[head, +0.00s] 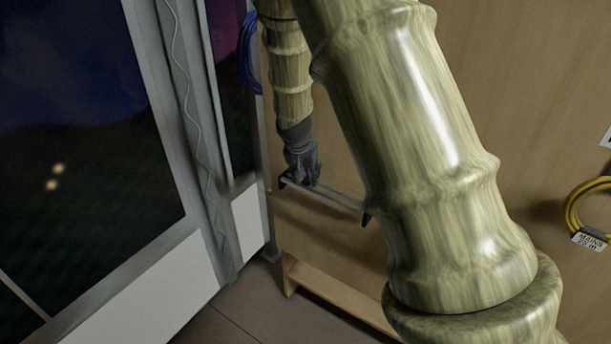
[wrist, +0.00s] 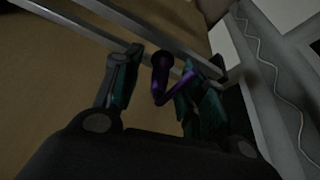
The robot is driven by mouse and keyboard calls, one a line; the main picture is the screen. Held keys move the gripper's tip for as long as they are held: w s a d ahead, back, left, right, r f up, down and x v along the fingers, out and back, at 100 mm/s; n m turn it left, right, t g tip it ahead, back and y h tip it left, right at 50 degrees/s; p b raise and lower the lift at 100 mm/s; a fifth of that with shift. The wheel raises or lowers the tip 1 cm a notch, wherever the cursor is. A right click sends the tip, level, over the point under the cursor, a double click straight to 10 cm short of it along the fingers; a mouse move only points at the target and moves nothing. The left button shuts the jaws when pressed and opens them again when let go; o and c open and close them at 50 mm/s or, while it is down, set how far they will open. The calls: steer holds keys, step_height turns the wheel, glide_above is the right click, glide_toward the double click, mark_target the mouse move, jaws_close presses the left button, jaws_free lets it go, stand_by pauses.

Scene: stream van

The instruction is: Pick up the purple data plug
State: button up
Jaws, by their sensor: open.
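The purple data plug (wrist: 161,68) shows in the wrist view between the two fingers of my gripper (wrist: 158,82). It has a rounded dark purple head and a bent purple lower part, close to the right finger. The jaws are open; I cannot tell whether either finger touches the plug. In the head view my gripper (head: 303,172) is at the left end of a metal rail on the wooden wall, and the plug is not visible there.
The metal rail (head: 330,198) runs along the wooden wall (head: 510,120) on dark brackets. A wooden ledge (head: 335,290) lies below it. A grey door frame (head: 195,130) stands close at left.

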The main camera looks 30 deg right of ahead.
steer(key=shift+f, duration=0.15)
jaws_close()
steer(key=shift+r, duration=0.2)
